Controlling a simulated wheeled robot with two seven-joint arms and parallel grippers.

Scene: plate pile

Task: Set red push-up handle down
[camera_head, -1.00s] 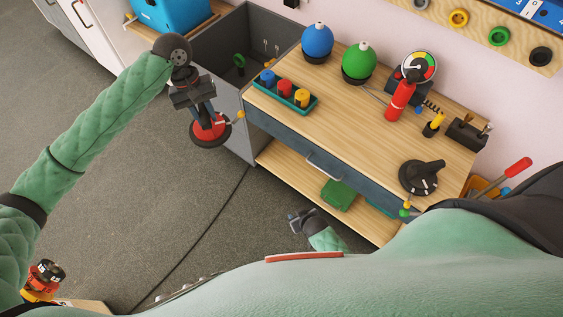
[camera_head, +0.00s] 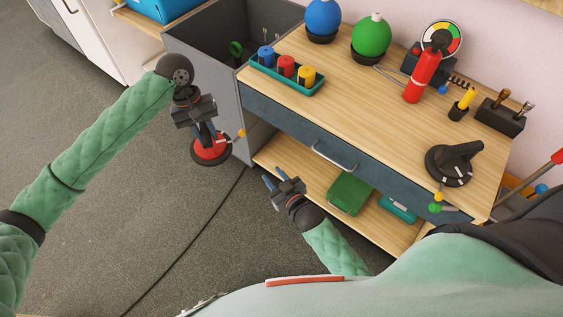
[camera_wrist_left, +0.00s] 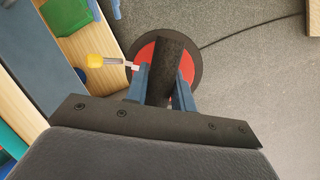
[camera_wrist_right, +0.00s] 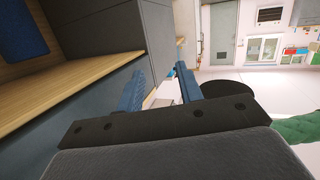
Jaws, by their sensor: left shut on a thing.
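The red push-up handle (camera_head: 209,152) has a red round base with a black rim, and it hangs above the grey floor left of the workbench. My left gripper (camera_head: 207,135) is shut on its black grip bar. In the left wrist view the bar (camera_wrist_left: 168,62) sits between the two blue fingers, with the red base beyond it. My right gripper (camera_head: 272,180) is open and empty, in front of the bench's lower shelf. The right wrist view shows its blue fingers (camera_wrist_right: 160,88) apart with nothing between them.
The workbench (camera_head: 400,125) carries a teal tray of coloured cylinders (camera_head: 288,77), blue and green balls, a red extinguisher-like bottle (camera_head: 422,77) and a black dial (camera_head: 453,163). Its lower shelf (camera_head: 300,165) holds a green box (camera_head: 348,194); its left part is bare. Open floor lies left.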

